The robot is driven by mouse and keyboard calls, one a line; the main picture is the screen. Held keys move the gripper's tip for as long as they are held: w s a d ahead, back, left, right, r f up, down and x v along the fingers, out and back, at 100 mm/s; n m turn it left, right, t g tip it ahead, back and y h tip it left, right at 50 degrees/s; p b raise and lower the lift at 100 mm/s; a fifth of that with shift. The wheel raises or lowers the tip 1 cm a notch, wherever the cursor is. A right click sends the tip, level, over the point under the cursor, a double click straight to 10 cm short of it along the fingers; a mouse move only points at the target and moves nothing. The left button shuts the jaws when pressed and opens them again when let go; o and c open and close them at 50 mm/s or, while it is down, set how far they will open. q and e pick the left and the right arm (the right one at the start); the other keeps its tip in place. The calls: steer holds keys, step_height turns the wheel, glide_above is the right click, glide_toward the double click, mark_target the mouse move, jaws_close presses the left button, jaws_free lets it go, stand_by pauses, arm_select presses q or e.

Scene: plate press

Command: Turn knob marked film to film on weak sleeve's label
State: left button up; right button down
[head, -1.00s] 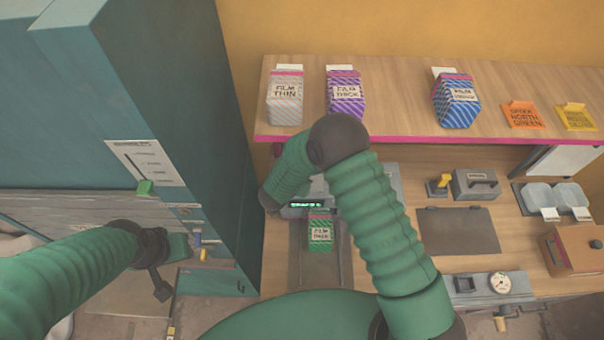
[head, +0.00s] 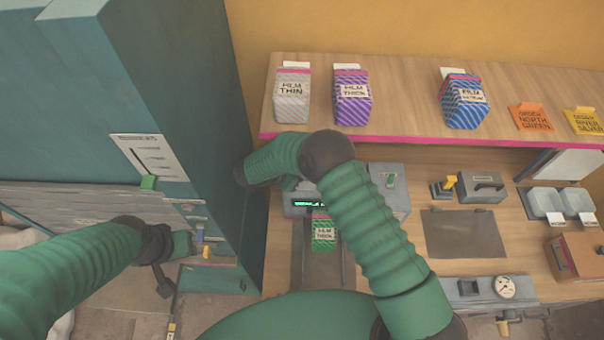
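Four striped sleeves are in the head view: a grey "FILM THIN" sleeve (head: 292,96), a purple "FILM THICK" sleeve (head: 351,98), a blue sleeve (head: 464,103) with a blurred film label, and a green sleeve (head: 324,235) that seems to read "FILM THICK". The green one lies below a grey machine (head: 397,205) with a lit green display. A small green control (head: 391,180) is on the machine's top; I cannot read its marking. My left gripper (head: 166,265) is by the blue cabinet. My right gripper (head: 240,176) is left of the machine, its fingers unclear.
The blue cabinet (head: 190,90) has a scale plate (head: 148,155) with a green slider (head: 149,183). Small blue and yellow levers (head: 206,252) sit below. The shelf (head: 405,80) overhangs the bench. Orange and yellow order cards (head: 530,118) and a gauge (head: 504,287) are at right.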

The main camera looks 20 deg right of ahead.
steer(key=shift+d, duration=0.1)
steer(key=c, duration=1.8)
jaws_free()
steer(key=shift+w, duration=0.1)
steer(key=o, duration=0.3)
steer(key=shift+w+f, duration=0.15)
steer(key=shift+o, duration=0.2)
